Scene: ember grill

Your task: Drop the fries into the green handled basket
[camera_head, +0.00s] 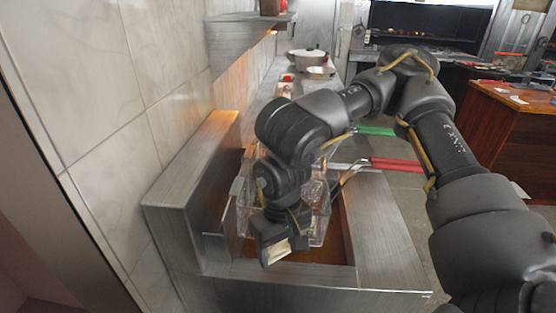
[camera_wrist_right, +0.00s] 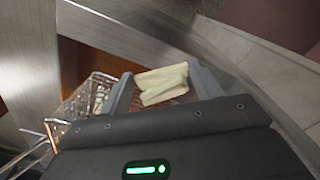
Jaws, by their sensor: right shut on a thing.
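My right gripper (camera_head: 277,251) reaches down over the fryer at the centre of the head view. It is shut on a pale bundle of fries (camera_wrist_right: 162,84), which sits between the two fingers in the right wrist view. The fries also show as a pale patch at the gripper's tip in the head view (camera_head: 279,253). A green handle (camera_head: 376,131) sticks out to the right behind my forearm; its basket is mostly hidden by my arm. A wire basket (camera_wrist_right: 92,97) shows beside the gripper in the right wrist view; its handle colour cannot be told there. My left gripper is not in view.
A red handle (camera_head: 396,164) lies nearer than the green one. The steel fryer (camera_head: 385,235) surrounds the baskets, with a raised back ledge (camera_head: 185,165) against the tiled wall. A white pot (camera_head: 307,60) stands farther back. A wooden counter (camera_head: 510,125) stands at right.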

